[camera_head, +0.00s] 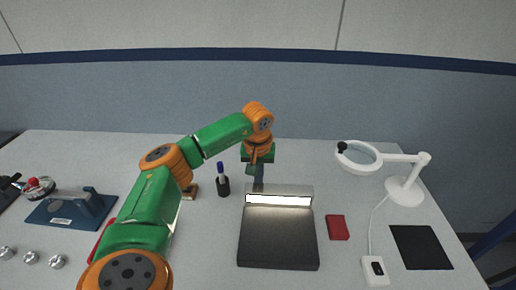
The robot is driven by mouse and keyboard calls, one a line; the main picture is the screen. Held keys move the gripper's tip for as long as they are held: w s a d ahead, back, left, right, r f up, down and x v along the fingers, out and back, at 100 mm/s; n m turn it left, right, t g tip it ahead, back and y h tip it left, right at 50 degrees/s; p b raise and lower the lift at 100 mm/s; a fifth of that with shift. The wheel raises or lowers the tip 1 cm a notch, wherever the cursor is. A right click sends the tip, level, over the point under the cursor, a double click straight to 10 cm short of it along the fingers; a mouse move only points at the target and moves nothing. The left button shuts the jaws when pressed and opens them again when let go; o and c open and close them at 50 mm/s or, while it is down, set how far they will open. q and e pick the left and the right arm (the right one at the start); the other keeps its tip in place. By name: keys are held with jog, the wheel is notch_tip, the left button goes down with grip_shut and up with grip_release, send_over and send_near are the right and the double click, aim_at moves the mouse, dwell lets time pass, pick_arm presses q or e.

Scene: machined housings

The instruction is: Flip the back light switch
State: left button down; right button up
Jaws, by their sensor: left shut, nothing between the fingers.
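A dark, low box (278,240) with a bright lit strip (278,200) along its raised back part sits at the middle of the table. My left gripper (258,186) points down just behind the box's back edge and is shut and empty. I cannot tell whether its tips touch the box, and no switch shows there; the back side is hidden. A small white switch box (375,270) with a black rocker lies at the front right, on a cable from the ring lamp (405,190). My right gripper is not in view.
A pen cup (223,187) stands left of the box. A red block (337,228) and a black mat (420,247) lie to the right. A blue fixture (72,210) and several metal knobs (31,257) are at the left. A blue-grey panel (400,105) stands behind the table.

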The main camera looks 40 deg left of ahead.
pick_arm(q)
jog(key=shift+f, duration=0.1)
notch_tip(320, 180, up, 7)
jog(key=p, duration=0.6)
jog(key=shift+p, duration=0.35)
